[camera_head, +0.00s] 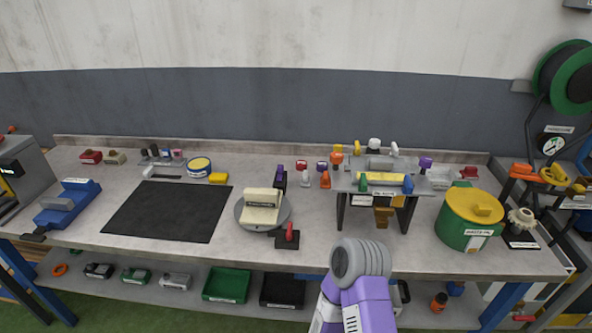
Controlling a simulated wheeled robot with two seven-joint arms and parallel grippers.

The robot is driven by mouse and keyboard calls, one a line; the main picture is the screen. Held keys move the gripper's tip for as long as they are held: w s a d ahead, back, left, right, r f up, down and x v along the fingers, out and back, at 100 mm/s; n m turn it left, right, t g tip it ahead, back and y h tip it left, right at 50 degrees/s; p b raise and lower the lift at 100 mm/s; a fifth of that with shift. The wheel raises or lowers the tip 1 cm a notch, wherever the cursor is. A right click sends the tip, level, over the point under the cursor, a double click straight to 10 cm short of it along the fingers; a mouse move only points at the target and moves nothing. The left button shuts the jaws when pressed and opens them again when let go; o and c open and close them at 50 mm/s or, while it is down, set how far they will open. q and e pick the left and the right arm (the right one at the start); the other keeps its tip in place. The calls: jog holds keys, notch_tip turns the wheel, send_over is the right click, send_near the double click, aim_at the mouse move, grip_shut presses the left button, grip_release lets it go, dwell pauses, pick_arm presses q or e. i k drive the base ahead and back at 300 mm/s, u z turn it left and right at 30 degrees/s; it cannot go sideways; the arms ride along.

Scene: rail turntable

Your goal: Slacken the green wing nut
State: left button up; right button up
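A small green piece (363,184), which looks like the green wing nut, stands at the front left of a raised grey rail stand (345,184) on the right half of the bench. It is too small to tell its wings or how tight it sits. A yellow block (385,178) lies beside it on the stand, and a blue knob (407,185) is at the stand's front right. A purple and grey link of my arm rises at the bottom centre, in front of the bench. Neither of my grippers shows.
Left of the stand is a round turntable (243,221) bearing a cream block, with a red lever (289,232) in front. A green pot with a yellow lid (466,233) stands at right. Orange and purple knobs crowd the stand's back. The black mat (165,212) is clear.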

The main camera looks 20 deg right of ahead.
aim_at(363, 187)
jog(key=u, duration=1.25)
jog(key=k, duration=1.1)
jog(key=z, duration=1.05)
jog(key=i, duration=0.45)
jog(key=z, duration=0.1)
